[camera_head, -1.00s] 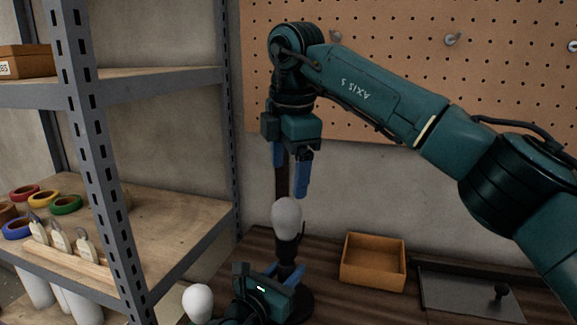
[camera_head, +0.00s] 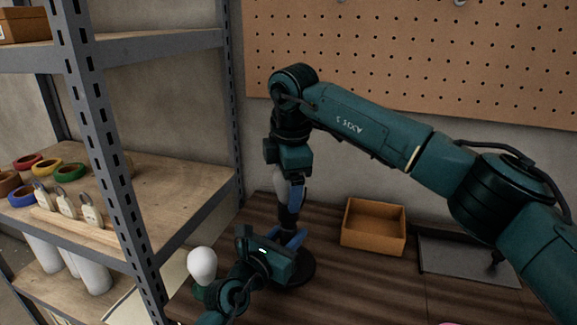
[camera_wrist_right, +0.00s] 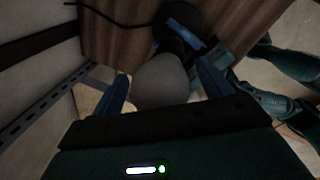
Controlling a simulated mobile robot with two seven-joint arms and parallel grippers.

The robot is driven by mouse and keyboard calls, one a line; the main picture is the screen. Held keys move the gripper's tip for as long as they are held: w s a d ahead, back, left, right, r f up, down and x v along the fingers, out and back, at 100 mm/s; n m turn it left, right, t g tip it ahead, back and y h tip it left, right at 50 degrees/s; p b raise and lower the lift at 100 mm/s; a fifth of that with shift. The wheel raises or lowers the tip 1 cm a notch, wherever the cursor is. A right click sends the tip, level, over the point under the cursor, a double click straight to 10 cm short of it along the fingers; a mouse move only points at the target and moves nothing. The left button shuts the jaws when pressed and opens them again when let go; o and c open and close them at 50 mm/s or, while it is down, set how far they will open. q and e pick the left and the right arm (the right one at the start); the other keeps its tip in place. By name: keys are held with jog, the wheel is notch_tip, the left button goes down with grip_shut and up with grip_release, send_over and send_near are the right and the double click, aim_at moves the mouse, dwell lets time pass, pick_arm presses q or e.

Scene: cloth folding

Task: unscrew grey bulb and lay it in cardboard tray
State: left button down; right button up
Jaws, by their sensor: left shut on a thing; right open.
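The grey bulb (camera_head: 280,180) sits upright on top of a black lamp stand (camera_head: 303,272) on the table, partly hidden by my right gripper. My right gripper (camera_head: 287,190) points down from above, open, with its blue fingers on either side of the bulb. In the right wrist view the bulb (camera_wrist_right: 160,80) lies between the two fingers, with a gap at least on the left. My left gripper (camera_head: 290,240) is low at the lamp and shut on the lamp's stem. The cardboard tray (camera_head: 374,240), an open orange-brown box, stands right of the lamp and looks empty.
A white bulb (camera_head: 202,264) shows left of my left arm; its support is partly hidden. A grey metal shelf (camera_head: 100,160) with tape rolls stands at the left. A dark flat tray (camera_head: 465,262) lies right of the cardboard tray. A pegboard (camera_head: 420,50) is behind.

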jog(key=shift+f, duration=0.25)
jog(key=shift+c, duration=0.6)
